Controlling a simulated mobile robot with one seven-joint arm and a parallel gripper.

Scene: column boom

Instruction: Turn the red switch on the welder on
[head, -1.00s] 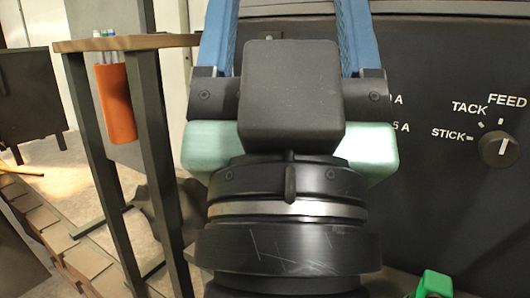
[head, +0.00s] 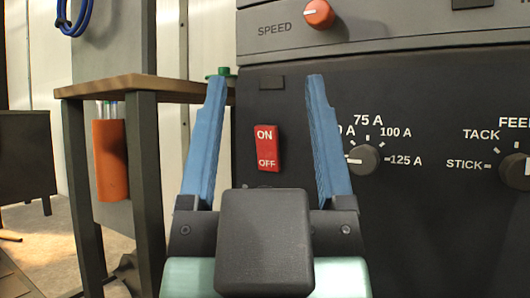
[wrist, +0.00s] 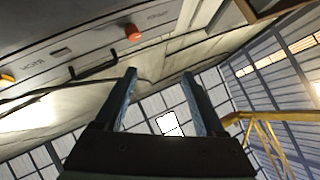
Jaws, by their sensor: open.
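The red switch (head: 267,148) is a rocker on the black front panel of the welder (head: 440,110) in the head view, with ON at its top and OFF at its bottom. My gripper (head: 265,80) is open and empty, its two blue fingers pointing up. In the picture the switch shows between the fingers, with no contact seen. How far the fingertips are from the panel is hard to tell. In the wrist view my gripper (wrist: 160,75) is also open. The switch cannot be made out there.
An amperage knob (head: 361,160) sits right of the switch, and a process knob (head: 517,171) farther right. An orange SPEED knob (head: 318,13) is above. A wooden-topped stand (head: 145,87) with an orange holder (head: 111,160) is at the left. Yellow framework (wrist: 262,135) shows in the wrist view.

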